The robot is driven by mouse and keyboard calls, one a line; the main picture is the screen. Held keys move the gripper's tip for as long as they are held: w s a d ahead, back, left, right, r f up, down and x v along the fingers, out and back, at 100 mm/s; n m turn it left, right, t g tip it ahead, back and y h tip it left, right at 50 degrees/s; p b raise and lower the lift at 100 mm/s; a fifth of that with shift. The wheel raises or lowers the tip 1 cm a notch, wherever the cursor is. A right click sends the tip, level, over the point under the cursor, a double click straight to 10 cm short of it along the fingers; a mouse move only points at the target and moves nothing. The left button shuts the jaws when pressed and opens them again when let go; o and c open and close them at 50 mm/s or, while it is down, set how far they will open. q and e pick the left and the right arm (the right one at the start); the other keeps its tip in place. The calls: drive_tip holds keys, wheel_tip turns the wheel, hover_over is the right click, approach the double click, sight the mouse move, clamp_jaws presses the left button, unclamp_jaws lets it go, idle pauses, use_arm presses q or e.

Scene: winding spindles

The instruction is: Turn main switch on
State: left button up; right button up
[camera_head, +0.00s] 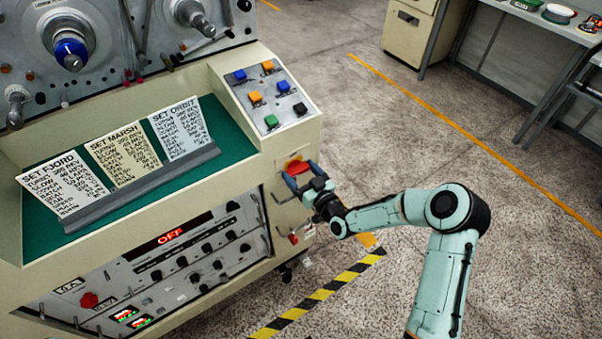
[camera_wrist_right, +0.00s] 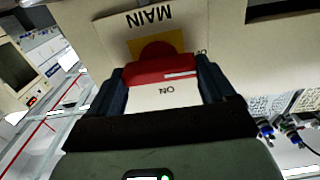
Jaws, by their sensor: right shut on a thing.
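The main switch (camera_head: 297,166) is a red knob on a yellow plate, on the right end of the cream machine's front. A white line on the knob lies roughly across the picture there. The machine's display (camera_head: 171,236) reads OFF in red. My left gripper is not in view.
Above the switch is a panel (camera_head: 301,110) with coloured buttons. Three cards stand on a green ledge (camera_head: 122,207) to the left. A red-handled lever (camera_head: 293,238) is just below my right gripper. Open floor (camera_head: 450,140) lies to the right.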

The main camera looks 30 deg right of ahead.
drive_tip(key=shift+m, duration=0.3)
drive_tip(key=m+b, duration=0.1)
drive_tip(key=m, duration=0.1)
drive_tip(key=shift+d+m, duration=0.1)
drive_tip(key=shift+m, duration=0.3)
drive_tip(key=m, duration=0.4)
drive_tip(key=shift+m, duration=0.3)
drive_tip(key=m, duration=0.4)
drive_tip(key=shift+d+f+m, duration=0.1)
drive_tip(key=shift+m, duration=0.2)
drive_tip(key=m, duration=0.4)
drive_tip(key=shift+f+m, duration=0.1)
drive_tip(key=shift+m, duration=0.6)
drive_tip(key=o, duration=0.9)
drive_tip(key=shift+c, duration=0.2)
